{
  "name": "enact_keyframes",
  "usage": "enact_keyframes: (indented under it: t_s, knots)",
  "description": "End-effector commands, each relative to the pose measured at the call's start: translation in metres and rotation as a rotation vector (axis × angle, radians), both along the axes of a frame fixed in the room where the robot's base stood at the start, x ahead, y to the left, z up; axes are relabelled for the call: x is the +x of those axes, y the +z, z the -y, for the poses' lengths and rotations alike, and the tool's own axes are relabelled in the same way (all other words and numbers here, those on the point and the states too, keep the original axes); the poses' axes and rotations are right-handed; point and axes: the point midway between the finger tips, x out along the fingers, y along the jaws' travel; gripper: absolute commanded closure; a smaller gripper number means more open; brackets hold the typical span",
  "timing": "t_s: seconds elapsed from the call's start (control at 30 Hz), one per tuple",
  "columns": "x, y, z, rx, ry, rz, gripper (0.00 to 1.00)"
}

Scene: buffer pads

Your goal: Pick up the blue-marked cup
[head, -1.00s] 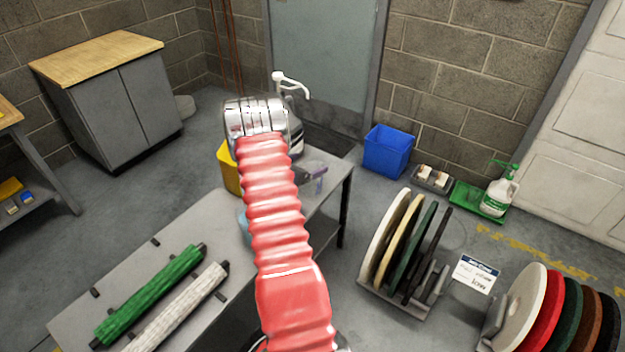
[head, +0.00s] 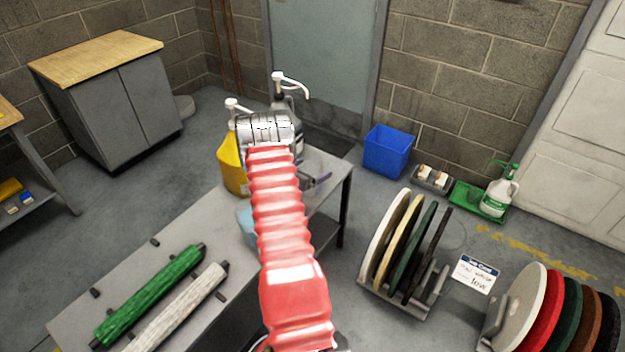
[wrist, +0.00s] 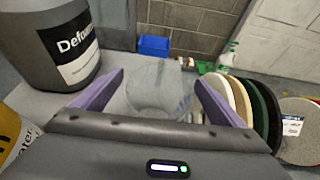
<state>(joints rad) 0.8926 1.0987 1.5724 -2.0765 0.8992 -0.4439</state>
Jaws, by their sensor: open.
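A clear, see-through cup (wrist: 158,98) stands in the middle of the wrist view, between the two purple fingers of my open gripper (wrist: 160,78). The fingers are to its left and right, and whether either touches it I cannot tell. No blue mark is readable on it. A light blue item (head: 246,222) on the bench is partly hidden by the arm.
A dark grey jug (wrist: 45,45) with a "Defoamer"-like label stands close left of the gripper. A yellow jug (head: 232,165) is beside it, both pump-topped. Green (head: 150,293) and white (head: 178,312) rollers lie on the near bench. Pads in a rack (head: 405,300) stand right, on the floor.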

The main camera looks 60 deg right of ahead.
Motion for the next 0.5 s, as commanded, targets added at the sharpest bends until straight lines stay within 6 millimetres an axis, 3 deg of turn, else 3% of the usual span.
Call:
enact_keyframes:
  t_s: [0.27,0.5]
  knots:
    - [-0.005,-0.013,0.031,0.000,-0.001,0.001,0.07]
    - [-0.006,-0.016,0.038,0.000,0.000,0.000,0.07]
